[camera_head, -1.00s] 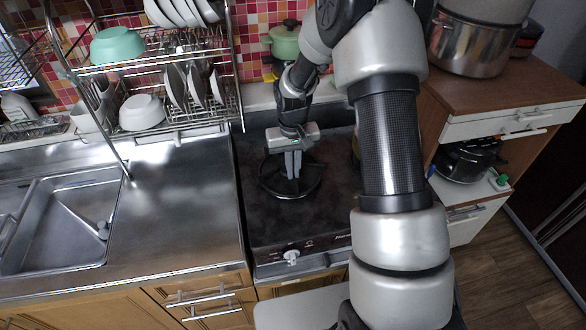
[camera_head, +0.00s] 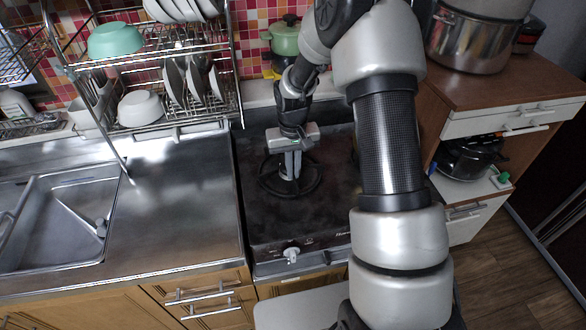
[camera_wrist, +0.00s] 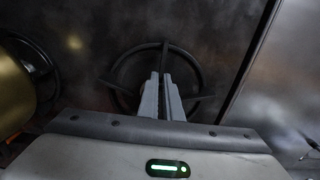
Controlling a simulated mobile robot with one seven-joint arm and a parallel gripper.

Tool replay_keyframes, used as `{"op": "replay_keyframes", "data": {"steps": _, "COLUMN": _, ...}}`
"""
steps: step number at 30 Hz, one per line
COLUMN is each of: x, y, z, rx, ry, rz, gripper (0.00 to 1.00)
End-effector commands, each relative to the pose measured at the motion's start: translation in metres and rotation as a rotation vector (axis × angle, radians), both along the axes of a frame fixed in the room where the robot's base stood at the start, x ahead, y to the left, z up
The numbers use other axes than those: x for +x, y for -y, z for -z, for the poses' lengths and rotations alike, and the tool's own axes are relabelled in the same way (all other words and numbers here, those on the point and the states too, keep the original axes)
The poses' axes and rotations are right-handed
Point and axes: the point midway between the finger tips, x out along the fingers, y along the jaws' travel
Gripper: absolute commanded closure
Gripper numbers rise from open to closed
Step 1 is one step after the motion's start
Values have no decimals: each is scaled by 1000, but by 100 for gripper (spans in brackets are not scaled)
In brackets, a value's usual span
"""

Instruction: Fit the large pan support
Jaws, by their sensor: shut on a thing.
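The large pan support is a dark ring with inward prongs (camera_head: 313,186). It is over the left part of the dark hob (camera_head: 265,225), and it also shows in the wrist view (camera_wrist: 122,100). My gripper (camera_head: 291,174) points down at the ring, with its fingers shut on a part of it. In the wrist view the grey fingers (camera_wrist: 163,88) hide the gripped part. The ring looks roughly level and at or very close to the hob top; I cannot tell whether it touches.
A brass-coloured pot (camera_wrist: 14,95) and another dark ring (camera_wrist: 48,75) are left in the wrist view. A steel counter (camera_head: 185,210) and dish rack (camera_head: 205,125) stand left of the hob. A green pot (camera_head: 285,40) is behind it. My arm covers the hob's right part.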

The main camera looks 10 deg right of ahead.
Motion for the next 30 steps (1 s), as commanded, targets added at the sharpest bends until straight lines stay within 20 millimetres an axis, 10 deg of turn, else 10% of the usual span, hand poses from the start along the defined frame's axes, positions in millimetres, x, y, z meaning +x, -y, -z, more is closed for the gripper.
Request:
{"op": "replay_keyframes", "data": {"steps": 5, "x": 1, "y": 0, "z": 4, "rx": 0, "ry": 1, "rz": 0, "gripper": 100}}
{"op": "replay_keyframes", "data": {"steps": 9, "x": 0, "y": 0, "z": 3, "rx": 0, "ry": 1, "rz": 0, "gripper": 73}}
{"op": "replay_keyframes", "data": {"steps": 20, "x": 0, "y": 0, "z": 0, "rx": 0, "ry": 0, "rz": 0, "gripper": 73}}
{"op": "replay_keyframes", "data": {"steps": 30, "x": 0, "y": -1, "z": -67, "rx": 0, "ry": 7, "rz": 0, "gripper": 73}}
